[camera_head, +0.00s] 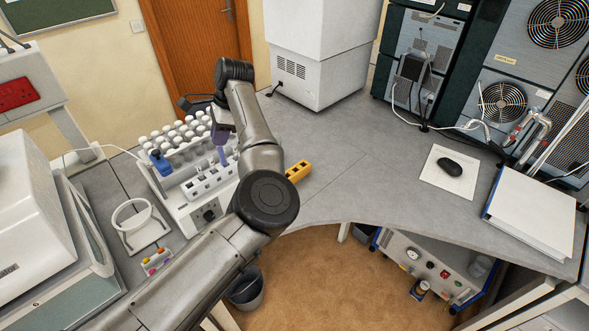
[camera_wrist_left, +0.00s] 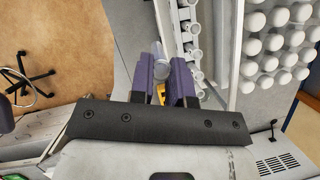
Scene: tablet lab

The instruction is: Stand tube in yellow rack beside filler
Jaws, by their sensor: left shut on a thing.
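My left gripper (camera_head: 221,153) is over the front row of the white filler (camera_head: 208,215) in the head view, its purple fingers pointing down. In the left wrist view, the gripper (camera_wrist_left: 168,66) is shut on a pale, see-through tube (camera_wrist_left: 176,75), mostly hidden between the fingers. The small yellow rack (camera_head: 298,171) lies on the bench just right of the filler, partly hidden by my left arm. In the left wrist view, only bits of yellow (camera_wrist_left: 161,92) show beside the fingers. My right gripper is not in view.
Several white-capped tubes (camera_head: 181,131) stand at the back of the filler. A white ring stand (camera_head: 139,224) and a small button box (camera_head: 156,262) are at left. The grey bench right of the yellow rack is clear up to the mouse (camera_head: 450,166) and white binder (camera_head: 530,211).

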